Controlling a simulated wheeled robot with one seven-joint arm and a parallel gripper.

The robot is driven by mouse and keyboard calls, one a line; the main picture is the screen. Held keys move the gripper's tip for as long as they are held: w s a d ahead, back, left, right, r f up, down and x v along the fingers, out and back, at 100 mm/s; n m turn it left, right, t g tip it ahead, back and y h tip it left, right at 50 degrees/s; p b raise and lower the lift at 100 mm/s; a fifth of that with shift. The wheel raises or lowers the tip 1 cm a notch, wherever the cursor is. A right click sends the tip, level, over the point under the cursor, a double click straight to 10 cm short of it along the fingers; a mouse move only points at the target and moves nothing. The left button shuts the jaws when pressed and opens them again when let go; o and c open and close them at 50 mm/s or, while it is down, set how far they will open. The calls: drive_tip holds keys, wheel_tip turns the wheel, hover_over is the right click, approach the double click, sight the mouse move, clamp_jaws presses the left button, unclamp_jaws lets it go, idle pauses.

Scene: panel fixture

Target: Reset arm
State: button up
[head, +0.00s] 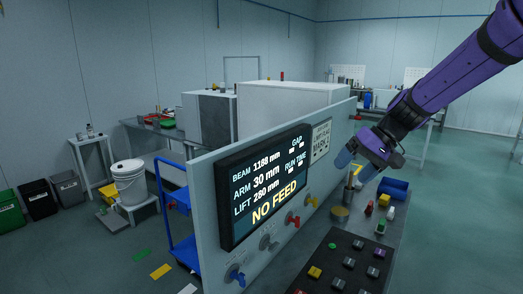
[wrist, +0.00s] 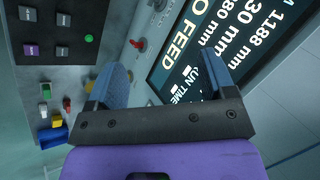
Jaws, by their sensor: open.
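My purple arm reaches in from the upper right in the head view. My gripper (head: 352,165) hangs above the far end of the grey bench, close to the panel. In the wrist view my gripper (wrist: 160,85) shows two blue fingers spread apart with nothing between them. The display (head: 264,186) on the panel reads BEAM 1188 mm, ARM 30 mm, LIFT 280 mm and NO FEED. Below it are a blue valve handle (head: 236,275), a grey one (head: 268,241), a red one (head: 292,219) and an orange one (head: 311,200).
A dark button board (head: 341,266) lies on the bench front. A blue bin (head: 393,187), small coloured blocks and a brass-coloured round piece (head: 340,212) are near my gripper. A blue cart (head: 180,222) and white bucket (head: 129,182) stand left of the panel. The floor at right is clear.

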drive_tip(key=s+d+r+t+h, duration=0.1)
drive_tip(key=s+d+r+h, duration=0.1)
drive_tip(key=s, duration=0.7)
drive_tip(key=s+d+r+t+h, duration=0.1)
drive_tip(key=s+d+r+h, duration=0.1)
drive_tip(key=s, duration=0.7)
drive_tip(key=s+d+r+m+t+h, duration=0.1)
drive_tip(key=s+d, duration=0.3)
drive_tip(key=s, duration=0.6)
drive_tip(key=shift+r+t+h, duration=0.5)
drive_tip(key=shift+r+h, duration=0.3)
